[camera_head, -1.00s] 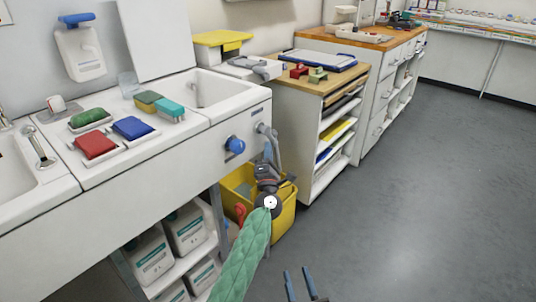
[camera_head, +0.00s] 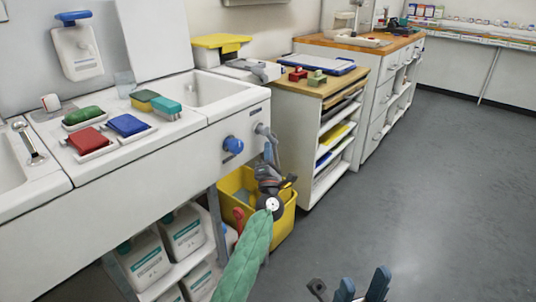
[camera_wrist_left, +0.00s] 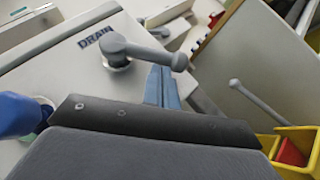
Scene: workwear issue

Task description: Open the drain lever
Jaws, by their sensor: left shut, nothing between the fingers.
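The grey drain lever (camera_head: 263,130) sits on the front panel of the white sink, at its right end. In the left wrist view the lever (camera_wrist_left: 145,52) reaches rightward from its round hub, beside the label "DRAIN" (camera_wrist_left: 96,37). My left gripper (camera_head: 268,152) is at the lever, its arm in a green quilted sleeve. Its blue fingers (camera_wrist_left: 161,86) are shut and empty, just below the lever's arm in that view; I cannot tell whether they touch it. My right gripper (camera_head: 362,287) is at the bottom edge, its blue fingers apart.
A blue knob (camera_head: 233,145) is left of the lever. A yellow bin (camera_head: 284,222) stands on the floor under the lever. White jugs (camera_head: 184,235) fill a shelf below the sink. A wooden-topped shelf unit (camera_head: 307,125) stands to the right. The floor at right is clear.

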